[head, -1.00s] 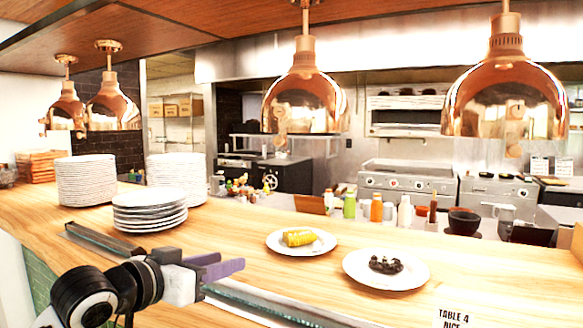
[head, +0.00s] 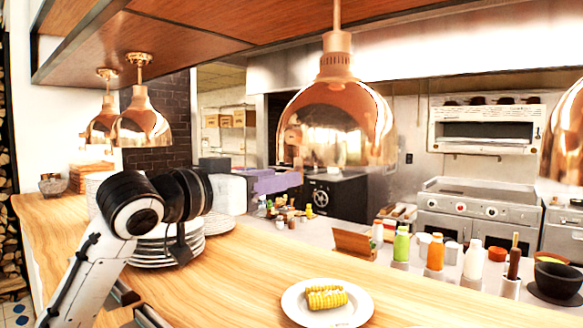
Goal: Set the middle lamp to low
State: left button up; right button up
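Copper dome heat lamps hang over the counter. A large copper lamp (head: 337,118) hangs nearest the picture's centre. Another copper lamp (head: 567,130) is cut off by the right edge. Two more, a nearer lamp (head: 141,122) and a farther lamp (head: 103,128), hang at the left and partly overlap. My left gripper (head: 290,181) has purple fingers pointing right, and in the picture they lie just below the left rim of the large central lamp. The fingers overlap from this side, so their gap is unclear. No lamp switch is readable. My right gripper is out of view.
The wooden counter (head: 240,265) holds a plate with corn (head: 327,299) and stacked plates (head: 160,250), partly hidden by my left arm. Bottles, including a green bottle (head: 401,245), stand behind. A wooden shelf (head: 180,32) hangs overhead at the upper left.

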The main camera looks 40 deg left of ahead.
pick_arm(q)
jog(key=shift+w+d+p, duration=0.2)
jog(key=shift+w+p, duration=0.25)
jog(key=shift+w, duration=1.8)
grip_shut()
